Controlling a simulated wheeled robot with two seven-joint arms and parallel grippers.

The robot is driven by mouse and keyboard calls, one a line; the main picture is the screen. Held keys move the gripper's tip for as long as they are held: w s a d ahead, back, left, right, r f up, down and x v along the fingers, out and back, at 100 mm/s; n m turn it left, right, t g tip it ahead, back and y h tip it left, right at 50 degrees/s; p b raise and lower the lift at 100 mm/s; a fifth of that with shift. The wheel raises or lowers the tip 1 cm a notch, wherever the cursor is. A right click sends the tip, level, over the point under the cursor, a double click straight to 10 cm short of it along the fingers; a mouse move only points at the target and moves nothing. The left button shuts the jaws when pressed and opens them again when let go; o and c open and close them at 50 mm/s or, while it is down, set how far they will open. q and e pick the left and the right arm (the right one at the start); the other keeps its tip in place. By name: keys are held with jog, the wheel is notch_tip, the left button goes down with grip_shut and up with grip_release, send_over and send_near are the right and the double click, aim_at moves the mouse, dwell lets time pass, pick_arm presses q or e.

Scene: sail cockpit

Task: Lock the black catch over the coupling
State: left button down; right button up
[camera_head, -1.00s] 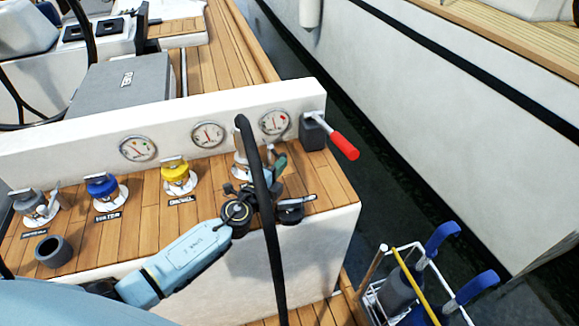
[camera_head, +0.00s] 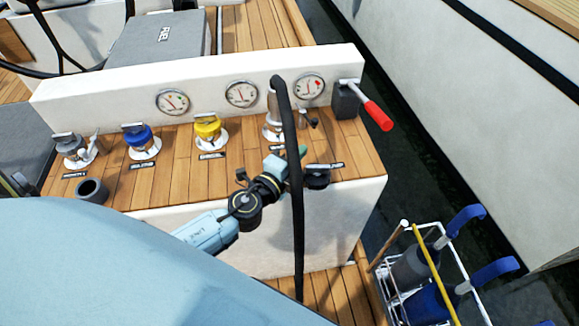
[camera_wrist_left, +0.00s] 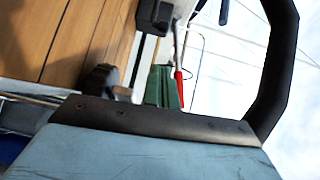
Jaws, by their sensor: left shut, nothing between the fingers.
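The coupling (camera_head: 272,108) is a pale metal fitting on the wooden console top, with the upper end of a black hose (camera_head: 279,88) at its top. A small black lever, which looks like the catch (camera_head: 309,118), sticks out at the coupling's right side; I cannot tell its exact position. My left gripper (camera_head: 299,153) is shut and empty, just in front of and below the coupling, partly hidden behind the hose. Its green fingers (camera_wrist_left: 163,86) show together in the left wrist view, with the hose (camera_wrist_left: 284,70) at the right. My right gripper is not in view.
A red-handled lever (camera_head: 377,115) stands at the console's right end. Yellow (camera_head: 208,129) and blue (camera_head: 138,138) capped fittings and a grey cup (camera_head: 91,191) are to the left. The hose hangs down in front of the console. A wire rack (camera_head: 392,290) stands at lower right.

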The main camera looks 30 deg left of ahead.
pick_arm(q)
jog(key=s, duration=0.4)
jog(key=shift+s+d+r, duration=0.2)
jog(key=shift+s+d, duration=0.2)
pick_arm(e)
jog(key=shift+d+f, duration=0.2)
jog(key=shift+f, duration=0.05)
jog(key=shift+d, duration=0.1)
